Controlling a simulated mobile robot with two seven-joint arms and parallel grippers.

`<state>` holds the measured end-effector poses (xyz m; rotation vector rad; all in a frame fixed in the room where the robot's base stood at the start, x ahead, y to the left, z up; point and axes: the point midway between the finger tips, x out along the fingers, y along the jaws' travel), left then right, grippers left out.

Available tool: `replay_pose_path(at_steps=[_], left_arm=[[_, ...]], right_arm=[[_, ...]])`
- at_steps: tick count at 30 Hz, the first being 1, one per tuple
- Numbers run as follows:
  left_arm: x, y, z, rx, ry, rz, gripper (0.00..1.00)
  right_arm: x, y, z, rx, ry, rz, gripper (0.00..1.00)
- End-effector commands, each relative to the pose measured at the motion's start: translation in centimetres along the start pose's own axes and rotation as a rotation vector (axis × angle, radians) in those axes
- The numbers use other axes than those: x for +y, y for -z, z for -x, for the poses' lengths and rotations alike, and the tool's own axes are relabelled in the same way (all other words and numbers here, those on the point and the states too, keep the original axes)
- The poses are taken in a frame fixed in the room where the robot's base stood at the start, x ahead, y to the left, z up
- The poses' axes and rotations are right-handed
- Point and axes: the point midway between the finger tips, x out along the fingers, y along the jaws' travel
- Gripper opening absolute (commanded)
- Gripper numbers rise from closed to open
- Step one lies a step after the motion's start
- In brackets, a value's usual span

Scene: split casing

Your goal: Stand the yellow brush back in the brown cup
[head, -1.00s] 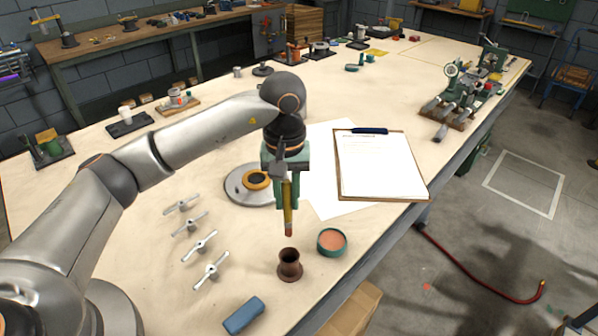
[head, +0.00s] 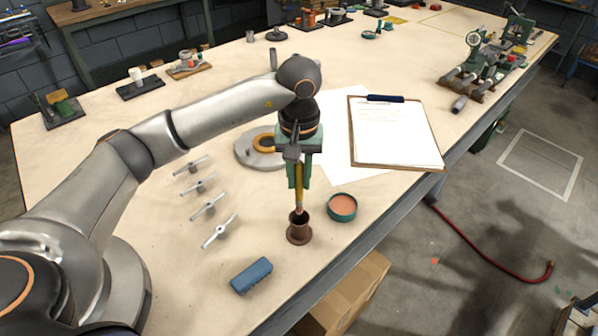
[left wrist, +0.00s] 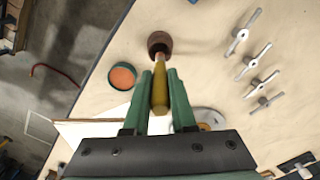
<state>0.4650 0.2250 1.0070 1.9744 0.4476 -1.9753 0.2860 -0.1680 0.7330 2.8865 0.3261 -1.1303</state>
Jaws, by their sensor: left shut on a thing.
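The brown cup (head: 299,229) stands upright on the table near its front edge. It also shows in the left wrist view (left wrist: 158,41). My left gripper (head: 299,184) is shut on the yellow brush (left wrist: 160,93) and holds it upright, tip down, above the cup. The brush's lower end (head: 299,206) is at the cup's mouth; I cannot tell if it is inside the rim. My right gripper is not in view.
A green round tin (head: 342,207) with orange contents stands just right of the cup. A blue block (head: 251,276) lies in front, and several silver wing-shaped parts (head: 209,205) lie to the left. A clipboard (head: 394,133) lies behind on the right.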

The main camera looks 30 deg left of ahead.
Motion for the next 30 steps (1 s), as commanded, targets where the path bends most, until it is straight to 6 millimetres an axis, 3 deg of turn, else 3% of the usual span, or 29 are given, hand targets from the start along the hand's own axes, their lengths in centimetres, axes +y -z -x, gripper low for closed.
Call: replay_pose_path(at_steps=[18, 30], left_arm=[[0.0, 0.0, -5.2, 0.0, 0.0, 0.001, 0.0], [0.0, 0.0, -5.8, 0.0, -0.001, 0.0, 0.0]], right_arm=[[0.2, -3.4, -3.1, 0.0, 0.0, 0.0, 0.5], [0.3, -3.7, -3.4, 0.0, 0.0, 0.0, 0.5]])
